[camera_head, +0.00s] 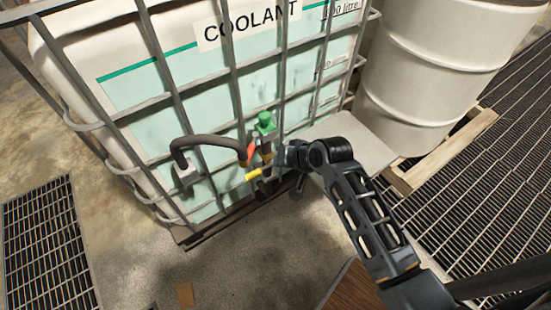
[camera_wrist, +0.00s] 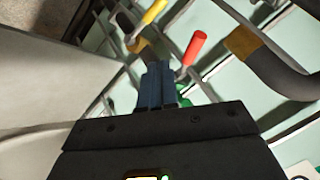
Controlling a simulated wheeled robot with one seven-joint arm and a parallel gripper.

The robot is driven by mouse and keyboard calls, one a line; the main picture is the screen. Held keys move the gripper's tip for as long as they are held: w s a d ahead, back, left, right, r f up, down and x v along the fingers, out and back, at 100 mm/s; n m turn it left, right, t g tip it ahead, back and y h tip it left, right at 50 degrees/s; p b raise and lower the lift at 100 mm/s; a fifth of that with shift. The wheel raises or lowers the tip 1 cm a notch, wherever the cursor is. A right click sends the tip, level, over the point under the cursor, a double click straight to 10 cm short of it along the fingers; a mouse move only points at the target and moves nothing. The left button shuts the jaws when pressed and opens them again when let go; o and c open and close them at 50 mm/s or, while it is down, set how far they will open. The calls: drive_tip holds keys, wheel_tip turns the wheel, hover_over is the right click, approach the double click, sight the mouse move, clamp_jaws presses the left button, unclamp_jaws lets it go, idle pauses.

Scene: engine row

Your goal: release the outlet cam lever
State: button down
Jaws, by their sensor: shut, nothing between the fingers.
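The coolant tank's outlet fitting (camera_head: 266,160) is low on the front of the caged tank, under a green cap (camera_head: 265,121). A red-handled lever (camera_head: 252,151) and a yellow-handled lever (camera_head: 252,175) stick out from it to the left. In the wrist view the red handle (camera_wrist: 194,48) stands just beyond my fingertips, to their right, and the yellow handle (camera_wrist: 154,12) is farther up. Which one is the outlet cam lever is not marked. My gripper (camera_head: 283,156), seen closely in the wrist view (camera_wrist: 158,80), is shut and empty at the fitting's right side. My fingers partly hide the fitting.
A dark hose (camera_head: 208,139) arches left of the fitting; its yellow collar (camera_wrist: 241,42) shows in the wrist view. Cage bars (camera_head: 230,75) surround the tank (camera_head: 195,80). A white drum (camera_head: 430,80) stands at right. Open floor (camera_head: 250,250) lies in front.

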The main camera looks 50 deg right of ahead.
drive_tip(key=shift+a+v, duration=0.2)
drive_tip(key=shift+v, duration=1.85)
drive_tip(key=s+d+f+m+t+y+b, duration=0.2)
drive_tip(key=d+t+y+b, duration=0.4)
drive_tip(key=b, duration=1.2)
wheel_tip(320, 180, down, 3)
drive_tip(key=shift+s+d+r+m+y, duration=0.25)
drive_tip(key=shift+d+m+y, duration=0.3)
drive_tip(key=shift+y, duration=0.25)
drive_tip(key=shift+w+a, duration=0.1)
